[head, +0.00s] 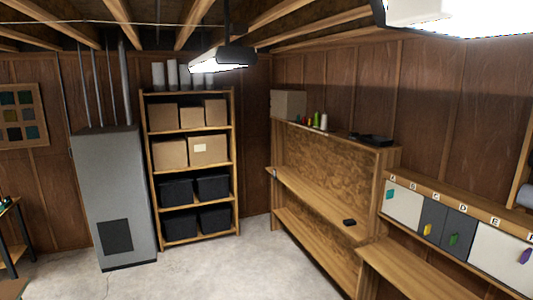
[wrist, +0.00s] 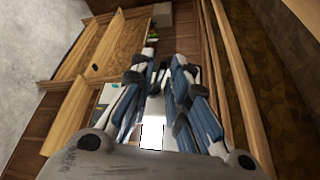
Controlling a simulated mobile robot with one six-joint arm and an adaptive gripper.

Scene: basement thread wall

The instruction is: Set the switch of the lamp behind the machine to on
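I cannot make out a machine with a lamp behind it, or a lamp switch, in either view. Two lit lamps hang from the ceiling in the head view, one over the shelving (head: 222,60) and one at the top right (head: 470,18). A small black object (head: 349,222) lies on the wooden bench; I cannot tell what it is. It also shows in the wrist view (wrist: 95,67). My gripper (wrist: 167,66) is in the wrist view only, its blue and grey fingers apart with nothing seen held between them. A bright white patch shows beyond them.
A grey metal cabinet (head: 112,195) stands left of a shelf rack (head: 235,160) with cardboard boxes and black bins. Lettered panels (head: 403,208) with coloured pieces are at the right. A dark flat object (head: 372,140) lies on the bench's top shelf. The concrete floor (head: 210,270) is clear.

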